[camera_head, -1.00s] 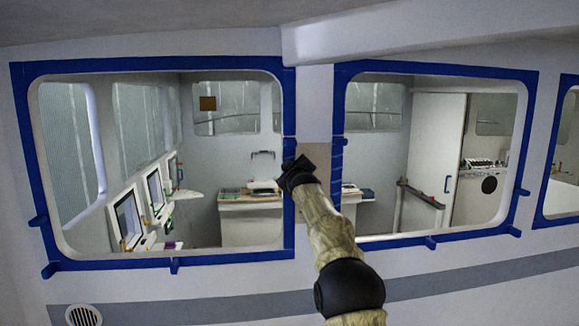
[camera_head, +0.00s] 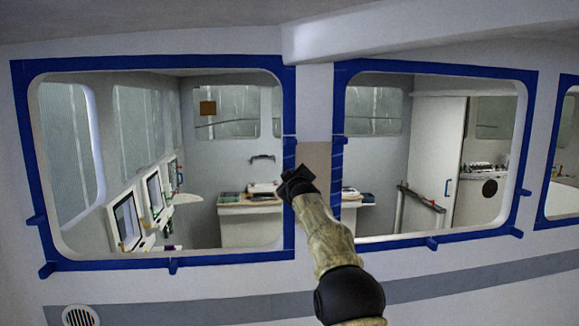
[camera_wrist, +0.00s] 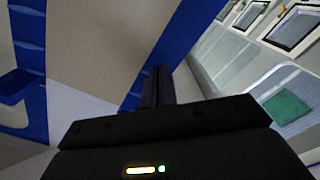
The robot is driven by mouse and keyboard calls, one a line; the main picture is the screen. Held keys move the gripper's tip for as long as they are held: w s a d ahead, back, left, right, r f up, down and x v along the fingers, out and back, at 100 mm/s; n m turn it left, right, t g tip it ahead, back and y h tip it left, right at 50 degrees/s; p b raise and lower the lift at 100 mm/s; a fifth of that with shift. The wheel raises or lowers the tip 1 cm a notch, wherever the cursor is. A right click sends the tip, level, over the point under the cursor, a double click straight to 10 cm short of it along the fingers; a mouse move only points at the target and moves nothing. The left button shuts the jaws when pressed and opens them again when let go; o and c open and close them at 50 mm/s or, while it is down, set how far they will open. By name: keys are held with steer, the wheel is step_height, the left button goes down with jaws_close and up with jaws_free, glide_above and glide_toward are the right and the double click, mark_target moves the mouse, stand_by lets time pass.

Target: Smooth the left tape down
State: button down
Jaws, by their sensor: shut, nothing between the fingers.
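Blue tape frames the left window. Its right-hand strip (camera_head: 289,160) runs down beside a beige patch (camera_head: 314,165) on the white pillar. This strip also shows in the wrist view (camera_wrist: 190,45), running diagonally past my fingers. My gripper (camera_head: 294,182) is shut and empty, with its fingertips at this strip, low beside the patch. In the wrist view its dark fingers (camera_wrist: 157,88) overlap the strip's edge; I cannot tell if they touch. The right window's left strip (camera_head: 338,165) shows creases and, in the wrist view, a flap that sticks out (camera_wrist: 18,87). The strip behind my gripper is hidden.
Through the left window several screens (camera_head: 127,222) and a counter (camera_head: 250,226) show. A white beam (camera_head: 420,30) juts out above the right window. Small blue tape tabs (camera_head: 47,270) stick out along the lower frames. A round vent (camera_head: 80,316) is at lower left.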

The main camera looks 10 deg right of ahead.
steer(key=shift+w+f+b, duration=0.15)
steer(key=shift+f+b, duration=1.05)
steer(key=shift+f, duration=0.45)
steer(key=shift+w+f+b, duration=0.1)
steer(key=shift+f+b, duration=1.05)
steer(key=shift+f, duration=0.5)
step_height(320, 180, down, 3)
steer(key=shift+w+f+b, duration=0.1)
steer(key=shift+f+b, duration=0.05)
steer(key=shift+b, duration=1.05)
steer(key=shift+f, duration=0.1)
